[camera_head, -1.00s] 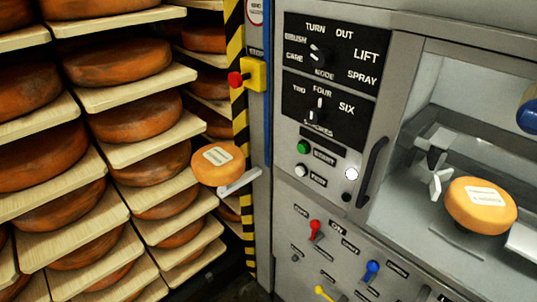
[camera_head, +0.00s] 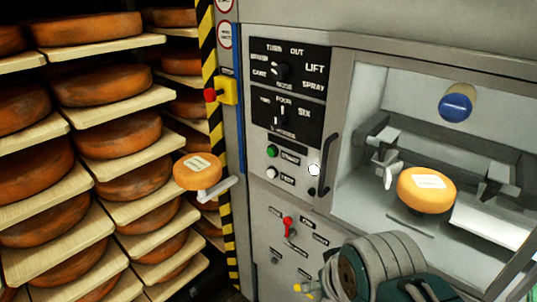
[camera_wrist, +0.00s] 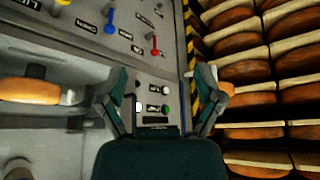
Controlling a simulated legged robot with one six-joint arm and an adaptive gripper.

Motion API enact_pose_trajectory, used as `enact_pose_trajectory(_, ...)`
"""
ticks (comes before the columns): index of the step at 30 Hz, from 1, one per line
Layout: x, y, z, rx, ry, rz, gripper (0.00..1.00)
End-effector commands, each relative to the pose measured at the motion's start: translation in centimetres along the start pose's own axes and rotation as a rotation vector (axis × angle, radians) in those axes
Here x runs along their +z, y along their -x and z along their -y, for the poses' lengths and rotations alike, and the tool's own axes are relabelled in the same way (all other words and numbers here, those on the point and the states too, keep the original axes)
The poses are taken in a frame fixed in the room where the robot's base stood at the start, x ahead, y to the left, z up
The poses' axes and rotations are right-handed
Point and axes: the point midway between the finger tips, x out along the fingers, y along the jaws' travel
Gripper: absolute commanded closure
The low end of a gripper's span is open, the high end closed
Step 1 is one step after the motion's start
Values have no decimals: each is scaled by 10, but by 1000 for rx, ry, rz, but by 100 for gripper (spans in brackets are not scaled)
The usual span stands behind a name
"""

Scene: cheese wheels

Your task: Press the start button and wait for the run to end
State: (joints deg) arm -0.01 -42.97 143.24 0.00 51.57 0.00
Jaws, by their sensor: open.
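The green start button (camera_head: 272,151) sits on the grey machine front, beside its label and below the black dial panels. It also shows in the wrist view (camera_wrist: 166,109), which looks upside down. A white button (camera_head: 271,172) is just below it in the head view. A pale round lamp or button (camera_head: 313,169) is to their right. My gripper (camera_wrist: 162,74) is open and empty, its two fingers spread either side of the button panel in the wrist view. The green button appears between the fingers, apart from them. An orange cheese wheel (camera_head: 427,190) sits inside the machine's chamber.
A dark handle (camera_head: 328,164) stands right of the buttons. Red (camera_head: 288,226) and yellow levers are below. Another cheese wheel (camera_head: 198,168) rests on a small arm at left. A red stop button (camera_head: 210,95) is on the striped post. Shelves of cheese fill the left.

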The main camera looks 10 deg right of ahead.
Motion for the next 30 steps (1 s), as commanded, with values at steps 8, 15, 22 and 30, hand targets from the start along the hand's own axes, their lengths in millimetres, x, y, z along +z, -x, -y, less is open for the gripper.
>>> enact_pose_trajectory(8,0,0,0,0,0,0,15)
enact_pose_trajectory(15,0,0,0,0,0,0,20)
enact_pose_trajectory(22,0,0,0,0,0,0,100)
enact_pose_trajectory(30,0,0,0,0,0,0,100)
